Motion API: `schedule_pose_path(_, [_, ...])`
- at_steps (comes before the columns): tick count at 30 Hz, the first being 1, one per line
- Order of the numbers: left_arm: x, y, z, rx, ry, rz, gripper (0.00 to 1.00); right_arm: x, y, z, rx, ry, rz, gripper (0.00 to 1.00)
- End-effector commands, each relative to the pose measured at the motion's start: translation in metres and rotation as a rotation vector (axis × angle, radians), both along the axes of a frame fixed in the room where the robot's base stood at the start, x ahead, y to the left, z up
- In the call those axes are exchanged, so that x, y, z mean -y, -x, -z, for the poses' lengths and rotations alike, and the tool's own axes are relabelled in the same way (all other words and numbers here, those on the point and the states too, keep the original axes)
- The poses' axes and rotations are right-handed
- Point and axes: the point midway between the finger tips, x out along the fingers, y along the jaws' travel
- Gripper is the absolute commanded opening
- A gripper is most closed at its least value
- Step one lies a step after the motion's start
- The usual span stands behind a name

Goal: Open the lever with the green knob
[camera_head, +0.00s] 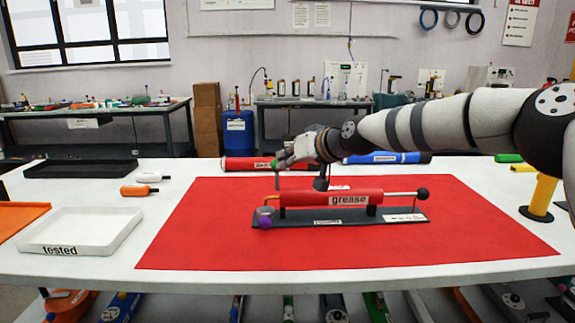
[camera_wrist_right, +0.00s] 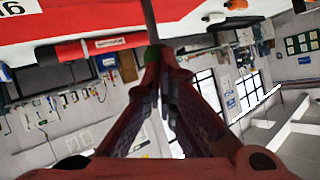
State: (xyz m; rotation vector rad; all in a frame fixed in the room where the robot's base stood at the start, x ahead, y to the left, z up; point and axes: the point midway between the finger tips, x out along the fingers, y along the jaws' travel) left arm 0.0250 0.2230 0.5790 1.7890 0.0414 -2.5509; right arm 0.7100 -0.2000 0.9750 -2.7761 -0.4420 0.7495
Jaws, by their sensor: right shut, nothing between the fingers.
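The red tube labelled "grease" (camera_head: 335,198) lies on a dark base plate (camera_head: 330,220) on the red mat. A thin lever (camera_head: 277,182) stands upright near its left end, with the green knob (camera_head: 274,164) at the top. In the right wrist view the lever rod (camera_wrist_right: 150,18) comes down to the fingertips, and a little green (camera_wrist_right: 150,50) shows beside them. My right gripper (camera_head: 281,160) is at the knob, its fingers shut with nothing between them; the closed fingertips (camera_wrist_right: 160,52) partly hide the knob. Whether they touch it I cannot tell. My left gripper is out of view.
A purple knob (camera_head: 265,223) is at the plate's left front, and a black knob (camera_head: 423,193) ends the rod at right. A white "tested" tray (camera_head: 85,215) stands left. Red and blue tubes lie behind the mat (camera_head: 190,240), whose front is clear.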

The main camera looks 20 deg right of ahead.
Motion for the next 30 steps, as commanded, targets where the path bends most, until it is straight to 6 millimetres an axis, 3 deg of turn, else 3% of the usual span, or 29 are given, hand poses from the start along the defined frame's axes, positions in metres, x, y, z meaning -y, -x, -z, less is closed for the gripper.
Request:
schedule_pose_path(12, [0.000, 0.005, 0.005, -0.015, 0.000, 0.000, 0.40, 0.001, -0.006, 0.001, -0.025, -0.003, -0.002, 0.00])
schedule_pose_path(24, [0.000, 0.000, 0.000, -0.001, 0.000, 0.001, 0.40, 0.001, -0.005, -0.016, -0.021, -0.002, -0.002, 0.00])
schedule_pose_path(30, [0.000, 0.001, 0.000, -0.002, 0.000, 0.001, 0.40, 0.001, -0.006, -0.015, -0.024, -0.002, -0.002, 0.00])
